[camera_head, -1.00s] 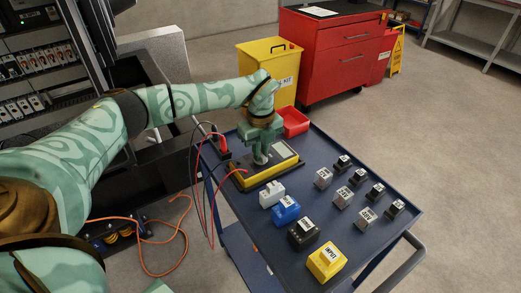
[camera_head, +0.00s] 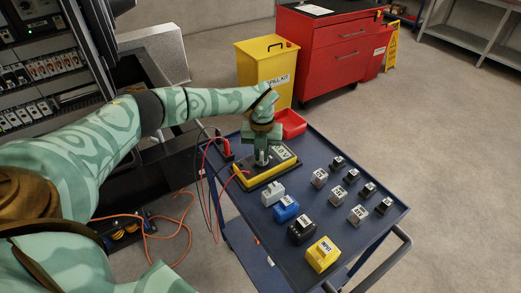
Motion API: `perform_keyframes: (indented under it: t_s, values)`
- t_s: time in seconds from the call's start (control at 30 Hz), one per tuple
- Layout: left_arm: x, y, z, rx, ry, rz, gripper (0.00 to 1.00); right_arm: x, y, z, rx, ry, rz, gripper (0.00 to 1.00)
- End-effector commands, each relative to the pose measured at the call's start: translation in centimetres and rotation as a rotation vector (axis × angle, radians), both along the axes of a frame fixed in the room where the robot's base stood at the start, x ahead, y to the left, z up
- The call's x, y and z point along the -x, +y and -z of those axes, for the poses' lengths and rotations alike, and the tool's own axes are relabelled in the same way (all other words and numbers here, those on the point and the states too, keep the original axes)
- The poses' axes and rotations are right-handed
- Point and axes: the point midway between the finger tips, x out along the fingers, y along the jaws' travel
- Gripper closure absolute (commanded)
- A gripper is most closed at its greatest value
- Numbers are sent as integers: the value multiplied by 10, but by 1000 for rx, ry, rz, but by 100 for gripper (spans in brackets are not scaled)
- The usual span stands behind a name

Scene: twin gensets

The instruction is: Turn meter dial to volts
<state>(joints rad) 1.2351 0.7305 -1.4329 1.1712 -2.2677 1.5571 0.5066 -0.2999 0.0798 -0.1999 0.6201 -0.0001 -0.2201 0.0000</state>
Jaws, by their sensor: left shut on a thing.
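The yellow and black meter (camera_head: 248,180) lies on the blue cart top (camera_head: 310,163). Its display (camera_head: 283,154) is lit and shows characters that look like "0 V". My left gripper (camera_head: 262,160) points down over the meter and is shut on the meter's dial, which the fingers mostly hide. Red and black leads (camera_head: 209,165) run from the meter's left side over the cart edge. My right gripper is not in view.
White, blue, black and yellow labelled blocks (camera_head: 286,208) line the cart's near side. Several grey and black labelled blocks (camera_head: 319,177) stand to the right. A red bin (camera_head: 292,123) is behind the meter. A yellow spill kit box (camera_head: 265,79) and red cabinet (camera_head: 330,50) stand beyond.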

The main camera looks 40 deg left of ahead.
Motion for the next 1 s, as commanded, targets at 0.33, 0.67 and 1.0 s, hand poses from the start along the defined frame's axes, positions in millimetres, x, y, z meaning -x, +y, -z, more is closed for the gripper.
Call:
perform_keyframes:
  t_s: [0.33,0.67,1.0]
  values:
    - [0,0,-1,0,-1,111,100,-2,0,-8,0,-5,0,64]
    - [0,0,0,1,0,123,100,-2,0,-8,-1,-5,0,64]
    - [0,0,0,1,0,122,65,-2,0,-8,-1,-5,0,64]
